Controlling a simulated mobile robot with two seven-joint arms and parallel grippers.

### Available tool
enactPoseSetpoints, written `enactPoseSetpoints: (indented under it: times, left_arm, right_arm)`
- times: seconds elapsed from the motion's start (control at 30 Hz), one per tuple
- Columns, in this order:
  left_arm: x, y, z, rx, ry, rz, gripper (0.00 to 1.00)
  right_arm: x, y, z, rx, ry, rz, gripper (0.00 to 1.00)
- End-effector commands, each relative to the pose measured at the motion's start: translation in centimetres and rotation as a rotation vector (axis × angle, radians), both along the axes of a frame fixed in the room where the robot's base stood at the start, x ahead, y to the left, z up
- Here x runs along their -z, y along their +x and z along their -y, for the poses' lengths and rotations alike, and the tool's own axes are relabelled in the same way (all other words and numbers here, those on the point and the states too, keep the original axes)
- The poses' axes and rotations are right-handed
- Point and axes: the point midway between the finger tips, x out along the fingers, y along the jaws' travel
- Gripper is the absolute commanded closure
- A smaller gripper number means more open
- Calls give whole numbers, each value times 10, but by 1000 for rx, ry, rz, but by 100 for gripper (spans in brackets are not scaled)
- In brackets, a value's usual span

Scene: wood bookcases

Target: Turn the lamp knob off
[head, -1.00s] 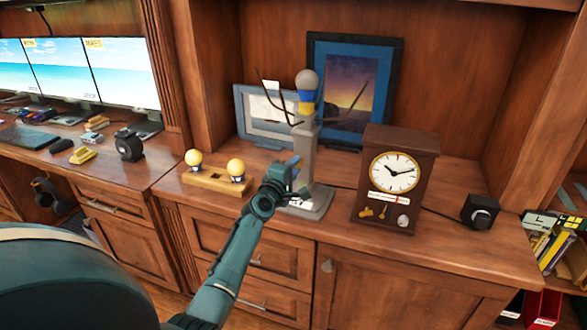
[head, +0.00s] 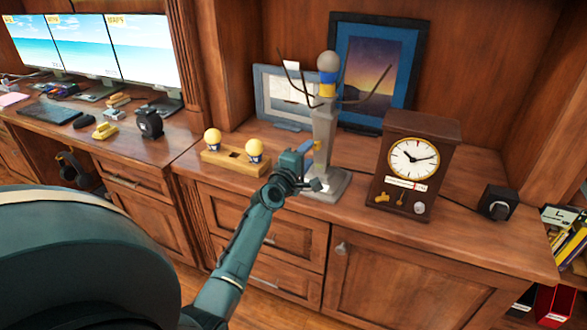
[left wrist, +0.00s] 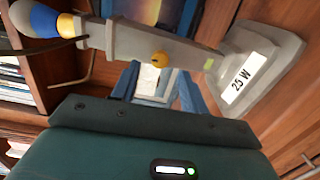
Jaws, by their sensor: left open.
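The lamp (head: 323,130) is a grey post on a flat base, with a dull grey bulb (head: 327,61) above a blue and yellow collar. In the left wrist view a round yellow knob (left wrist: 159,58) sits on the side of the post, and the base has a "25 W" label (left wrist: 244,77). My left gripper (head: 312,165) is open at the front left of the post. Its blue fingers (left wrist: 160,88) point toward the post below the knob in the left wrist view; I cannot tell whether they touch it. My right gripper is out of view.
A wooden clock (head: 414,165) stands right of the lamp, with a black box with a dial (head: 497,203) beyond it. A wooden block (head: 234,161) with two yellow-and-white bulbs is at left. Picture frames (head: 375,70) lean behind. Monitors stand far left.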

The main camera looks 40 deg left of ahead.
Motion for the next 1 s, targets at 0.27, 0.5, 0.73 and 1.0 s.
enactPoseSetpoints:
  times: [0.27, 0.5, 0.73, 1.0]
  left_arm:
    - [1, -63, 10, 0, 1, -3, 56]
    - [1, -93, 14, 0, 0, -1, 56]
    - [0, -99, 15, 0, 0, -1, 56]
    - [0, -98, 15, 0, 0, -1, 56]
  right_arm:
    - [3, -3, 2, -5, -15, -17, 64]
    - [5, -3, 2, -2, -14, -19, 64]
    - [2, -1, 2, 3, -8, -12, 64]
    - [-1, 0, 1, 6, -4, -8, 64]
